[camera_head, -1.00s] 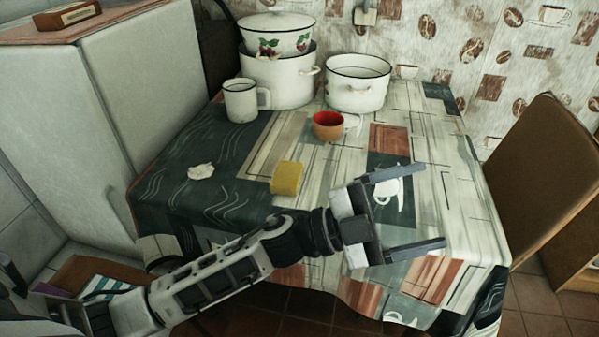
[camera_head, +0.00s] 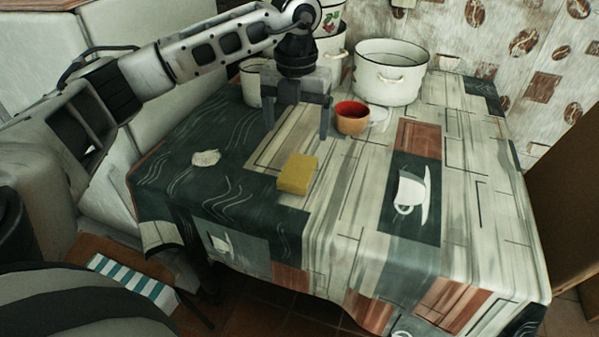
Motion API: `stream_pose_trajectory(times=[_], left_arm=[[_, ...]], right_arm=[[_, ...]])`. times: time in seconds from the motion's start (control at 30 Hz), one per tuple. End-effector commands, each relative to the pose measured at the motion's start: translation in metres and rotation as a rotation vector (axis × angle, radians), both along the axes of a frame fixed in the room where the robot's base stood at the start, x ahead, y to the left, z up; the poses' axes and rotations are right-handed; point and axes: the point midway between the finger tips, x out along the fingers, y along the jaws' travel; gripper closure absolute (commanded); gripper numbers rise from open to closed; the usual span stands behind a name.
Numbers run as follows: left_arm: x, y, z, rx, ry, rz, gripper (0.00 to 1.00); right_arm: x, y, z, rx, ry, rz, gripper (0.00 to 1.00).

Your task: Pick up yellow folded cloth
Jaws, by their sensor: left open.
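The yellow folded cloth (camera_head: 297,174) appears as a small flat yellow block lying on the patterned tablecloth, near the middle of the table (camera_head: 340,215). My left gripper (camera_head: 297,128) is open and empty, pointing down behind the yellow block, toward the back of the table. Its two fingers are spread apart left and right, and it is apart from the block. My left arm comes in from the upper left and partly covers the pots behind. My right gripper is not in view.
A red and orange cup (camera_head: 351,119) stands just right of my left gripper. A white pot (camera_head: 391,72) and a partly hidden white mug (camera_head: 250,84) stand at the back. A crumpled pale item (camera_head: 206,158) lies left. The front and right of the table are clear.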

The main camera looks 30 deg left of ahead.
Motion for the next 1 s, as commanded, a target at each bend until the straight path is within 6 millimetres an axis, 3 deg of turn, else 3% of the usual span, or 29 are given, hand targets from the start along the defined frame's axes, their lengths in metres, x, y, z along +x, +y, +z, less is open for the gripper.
stream_pose_trajectory(times=[0.1, 0.23, 0.47, 0.8, 1.0], left_arm=[[-0.001, 0.0, -0.028, 0.0, 0.004, -0.002, 0.15], [-0.001, 0.0, -0.05, -0.001, 0.003, -0.003, 0.15], [-0.001, -0.001, -0.066, -0.003, 0.0, -0.004, 0.15], [-0.003, -0.003, -0.111, -0.003, 0.001, -0.003, 0.15], [-0.002, -0.003, -0.115, -0.004, -0.002, -0.004, 0.15]], right_arm=[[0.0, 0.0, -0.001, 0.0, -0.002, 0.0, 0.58], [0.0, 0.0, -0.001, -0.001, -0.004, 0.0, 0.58], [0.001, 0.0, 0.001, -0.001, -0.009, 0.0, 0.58], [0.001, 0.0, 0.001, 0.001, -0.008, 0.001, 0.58], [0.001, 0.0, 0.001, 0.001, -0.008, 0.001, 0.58]])
